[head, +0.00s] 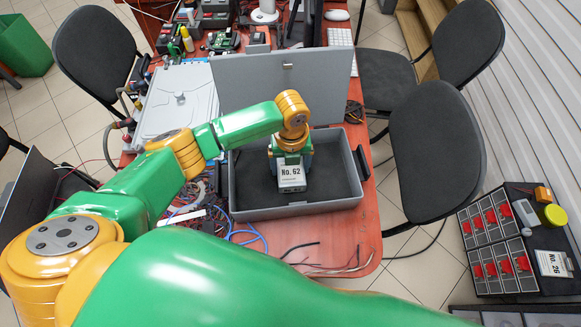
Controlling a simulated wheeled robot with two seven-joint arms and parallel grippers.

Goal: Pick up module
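A grey module labelled "No. 62" (291,181) sits inside an open grey case (335,205) on the red-brown table. My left gripper (290,158) points down into the case at the module's back end. Its fingers are mostly hidden by my own wrist and by the module, so I cannot tell whether they are open, shut or touching it. My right gripper is out of view.
The case's raised lid (285,85) stands behind the module. A white-grey panel box (178,100) with hoses lies to the left. Loose cables (330,268) lie at the table's front edge. Black chairs (435,150) stand at the right.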

